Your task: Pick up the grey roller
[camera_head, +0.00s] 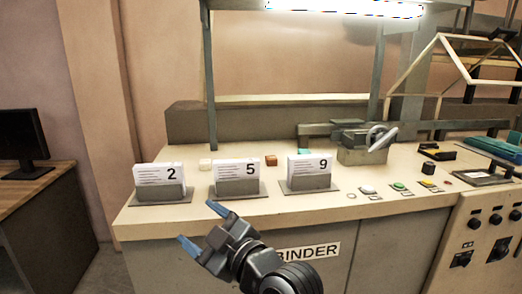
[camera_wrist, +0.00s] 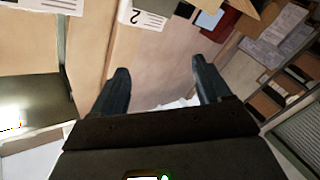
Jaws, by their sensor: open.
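No object in view is clearly identifiable as the grey roller. A grey machine (camera_head: 362,143) with a light lever stands at the back of the bench, and a small dark cylinder-like object (camera_head: 428,168) stands to its right; I cannot tell whether either is the roller. My gripper (camera_head: 203,226) is open and empty in front of the bench's front edge, well to the left of both. Its two dark fingers also show spread apart in the wrist view (camera_wrist: 160,80), with nothing between them.
Buttons (camera_head: 399,187) lie to the right. A post (camera_head: 210,75) rises behind the cards. A desk with a monitor (camera_head: 20,135) stands left.

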